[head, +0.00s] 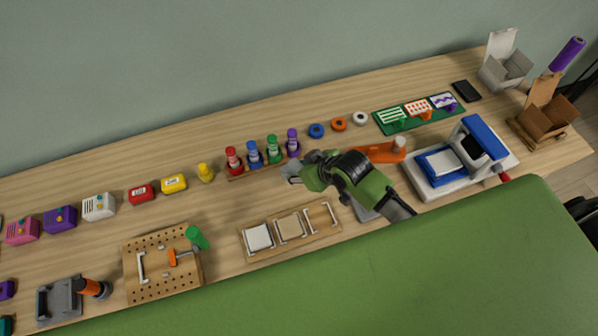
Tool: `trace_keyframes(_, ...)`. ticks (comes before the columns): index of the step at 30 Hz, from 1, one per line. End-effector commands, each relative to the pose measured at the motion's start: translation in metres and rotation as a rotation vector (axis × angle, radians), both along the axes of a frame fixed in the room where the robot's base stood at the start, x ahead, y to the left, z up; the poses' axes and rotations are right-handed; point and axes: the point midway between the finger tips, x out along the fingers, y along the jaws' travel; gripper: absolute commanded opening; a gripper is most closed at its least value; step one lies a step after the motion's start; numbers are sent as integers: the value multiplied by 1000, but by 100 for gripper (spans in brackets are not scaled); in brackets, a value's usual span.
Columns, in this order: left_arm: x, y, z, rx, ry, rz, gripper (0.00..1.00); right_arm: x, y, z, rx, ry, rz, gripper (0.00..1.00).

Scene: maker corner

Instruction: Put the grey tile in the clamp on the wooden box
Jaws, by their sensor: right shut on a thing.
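My right gripper (297,172) reaches in from the lower right, over the middle of the table. It is shut on a small grey piece (290,169) that looks like the grey tile; its shape is mostly hidden by the fingers. The wooden box (140,288) with a perforated top lies at the lower left. On it are a white bracket (141,266) and an orange clamp (173,258) with a green handle (197,238). My gripper is right of the box and apart from it. My left gripper is out of view.
Several coloured bottles (254,155) stand close behind the gripper. Bare table lies between the bottles and tray. A blue-and-white press (480,135) stands right.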

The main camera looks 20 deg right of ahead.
Motion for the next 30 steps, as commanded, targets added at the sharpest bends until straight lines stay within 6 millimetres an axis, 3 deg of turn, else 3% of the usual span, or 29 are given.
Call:
trace_keyframes(6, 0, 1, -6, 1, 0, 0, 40, -35, 20, 46, 1, -4, 4, 16)
trace_keyframes(15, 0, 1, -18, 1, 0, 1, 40, -93, 52, 74, 2, 1, 2, 16)
trace_keyframes(22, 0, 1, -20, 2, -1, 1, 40, -111, 62, 85, 1, 1, 0, 16)
trace_keyframes(30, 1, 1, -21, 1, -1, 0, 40, -108, 60, 90, -2, -4, -9, 16)
